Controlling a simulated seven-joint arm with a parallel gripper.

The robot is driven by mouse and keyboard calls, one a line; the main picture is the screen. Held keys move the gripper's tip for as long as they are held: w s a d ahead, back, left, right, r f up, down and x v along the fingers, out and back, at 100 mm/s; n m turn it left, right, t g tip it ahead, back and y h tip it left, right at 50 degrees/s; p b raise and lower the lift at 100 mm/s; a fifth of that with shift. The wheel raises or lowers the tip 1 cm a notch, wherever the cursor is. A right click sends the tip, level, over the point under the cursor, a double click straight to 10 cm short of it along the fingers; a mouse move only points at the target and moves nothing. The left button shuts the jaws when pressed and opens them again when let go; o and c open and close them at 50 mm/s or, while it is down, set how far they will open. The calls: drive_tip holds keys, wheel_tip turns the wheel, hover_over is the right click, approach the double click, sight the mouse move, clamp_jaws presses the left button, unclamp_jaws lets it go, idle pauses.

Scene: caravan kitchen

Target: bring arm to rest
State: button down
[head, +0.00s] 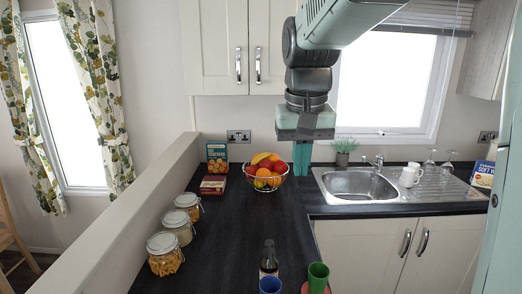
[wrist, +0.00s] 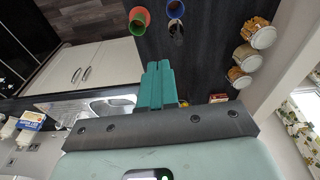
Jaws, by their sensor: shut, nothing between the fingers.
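My gripper (head: 302,160) hangs pointing down above the dark counter, in front of the window's left edge in the head view. Its teal fingers are together with nothing between them; they also show in the wrist view (wrist: 157,84). In the head view the fingertips appear just right of the fruit bowl (head: 265,172); I cannot tell the exact gap. The arm comes down from the top of the picture.
Several glass jars (head: 178,227) line the counter's left side. A dark bottle (head: 268,258), a blue cup (head: 270,285) and a green cup (head: 318,276) stand at the front. The sink (head: 355,182) and a white mug (head: 408,177) are right. The counter's middle is clear.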

drive_tip(key=s+d+t, duration=0.2)
drive_tip(key=s, duration=0.8)
drive_tip(key=s+d+f+t, duration=0.1)
drive_tip(key=s, duration=0.9)
drive_tip(key=shift+s+d+t, duration=0.35)
drive_tip(key=shift+s+t, duration=0.05)
